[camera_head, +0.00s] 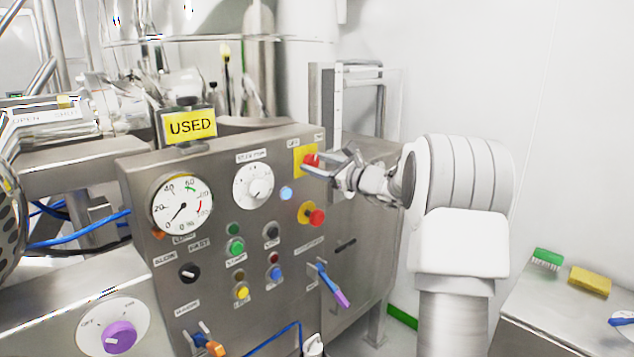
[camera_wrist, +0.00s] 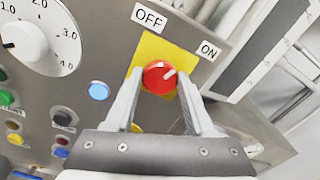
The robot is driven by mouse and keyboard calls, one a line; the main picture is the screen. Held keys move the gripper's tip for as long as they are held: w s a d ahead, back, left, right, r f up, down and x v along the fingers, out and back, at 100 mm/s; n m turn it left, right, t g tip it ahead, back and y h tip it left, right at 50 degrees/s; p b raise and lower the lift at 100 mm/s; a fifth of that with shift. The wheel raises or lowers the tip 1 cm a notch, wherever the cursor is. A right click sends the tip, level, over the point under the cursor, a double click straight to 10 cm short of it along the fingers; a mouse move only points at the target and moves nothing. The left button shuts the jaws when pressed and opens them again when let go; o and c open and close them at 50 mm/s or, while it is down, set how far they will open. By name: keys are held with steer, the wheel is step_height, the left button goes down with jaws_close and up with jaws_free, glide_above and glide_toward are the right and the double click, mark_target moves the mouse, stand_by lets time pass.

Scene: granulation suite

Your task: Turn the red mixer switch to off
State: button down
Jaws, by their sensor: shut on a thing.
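The red mixer switch (camera_wrist: 158,78) is a round knob on a yellow plate (camera_wrist: 150,49) on the steel control panel. The OFF label (camera_wrist: 149,18) is above the knob. In the wrist view, my gripper (camera_wrist: 160,80) has one finger on each side of the knob and is shut on it. The head view shows the switch (camera_head: 311,160) at the panel's upper right, with my gripper (camera_head: 318,167) reaching it from the right and partly hiding it.
A red button on a yellow base (camera_head: 316,217) is just below the switch. A blue lamp (camera_head: 286,193) and a white selector dial (camera_head: 253,187) are to its left. A purple-handled lever (camera_head: 333,285) sticks out lower down. A side table (camera_head: 560,310) stands at the right.

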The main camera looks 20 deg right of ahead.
steer(key=n+b, duration=0.3)
steer(key=b, duration=0.2)
steer(key=n+b, duration=0.4)
steer(key=b, duration=0.2)
steer(key=n+b, duration=0.4)
steer(key=b, duration=0.2)
steer(key=shift+f, duration=0.35)
steer(key=shift+r+n+b, duration=0.2)
steer(key=shift+n+b, duration=0.85)
steer(key=shift+n, duration=0.25)
steer(key=shift+r, duration=0.1)
steer(key=shift+c, duration=1.3)
jaws_free()
steer(key=shift+s, duration=0.1)
